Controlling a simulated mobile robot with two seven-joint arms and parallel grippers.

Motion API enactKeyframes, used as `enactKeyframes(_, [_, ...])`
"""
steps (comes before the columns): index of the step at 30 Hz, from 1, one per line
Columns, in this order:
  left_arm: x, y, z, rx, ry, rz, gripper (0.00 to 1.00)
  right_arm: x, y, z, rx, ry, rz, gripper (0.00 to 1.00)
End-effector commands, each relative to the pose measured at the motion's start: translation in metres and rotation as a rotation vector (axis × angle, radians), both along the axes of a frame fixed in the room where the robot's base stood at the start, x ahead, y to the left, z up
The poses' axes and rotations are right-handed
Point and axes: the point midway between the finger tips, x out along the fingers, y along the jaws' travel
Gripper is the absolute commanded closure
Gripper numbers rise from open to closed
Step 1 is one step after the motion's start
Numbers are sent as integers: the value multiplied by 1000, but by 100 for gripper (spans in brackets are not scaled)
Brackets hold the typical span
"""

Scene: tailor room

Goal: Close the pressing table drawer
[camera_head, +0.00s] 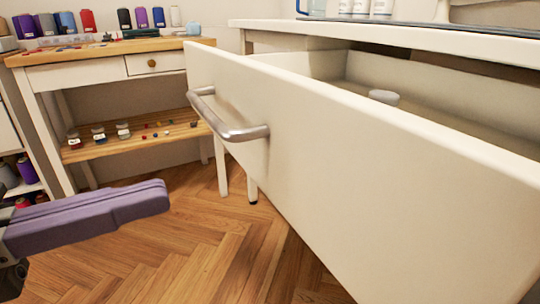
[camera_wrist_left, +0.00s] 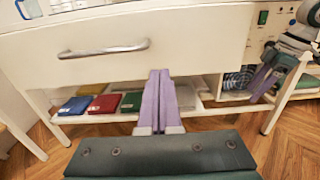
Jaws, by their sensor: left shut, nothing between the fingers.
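The pressing table drawer (camera_head: 330,150) stands pulled out in the head view, its cream front angled across the right half. Its metal bar handle (camera_head: 226,122) is on the front; it also shows in the left wrist view (camera_wrist_left: 104,50). My left gripper (camera_head: 164,194), with purple fingers, is shut and empty. It is in front of the drawer, lower left of the handle and apart from it. In the left wrist view its fingers (camera_wrist_left: 160,73) point toward the drawer front (camera_wrist_left: 200,40). My right gripper (camera_wrist_left: 263,84) shows at the right there; its opening is unclear.
A small white round object (camera_head: 384,97) lies inside the drawer. Bottles stand on the pressing table top (camera_head: 400,36). Folded cloths (camera_wrist_left: 103,104) lie on a shelf under the drawer. A wooden side table (camera_head: 95,46) with thread spools stands at left. Floor (camera_head: 190,240) between is clear.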

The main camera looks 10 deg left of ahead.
Motion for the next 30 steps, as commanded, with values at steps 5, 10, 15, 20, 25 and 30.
enactKeyframes(5, [23, -33, 2, -3, -4, 1, 100, 0, 0, 1, -1, 0, 1, 37])
enactKeyframes(10, [40, -58, 2, -3, -2, 1, 100, 0, -1, 3, -2, 0, 1, 37])
enactKeyframes(15, [49, -72, 1, -3, 1, 2, 100, 0, -1, 4, -2, 0, 1, 37])
enactKeyframes(20, [52, -76, 0, -2, 1, 2, 100, 0, -1, 4, -2, 0, 1, 37])
enactKeyframes(25, [52, -76, 0, -2, 1, 2, 100, 0, 0, 4, -2, 0, 2, 37])
enactKeyframes(30, [52, -77, 0, -2, 1, 2, 100, 0, 0, 3, -1, 0, 1, 37])
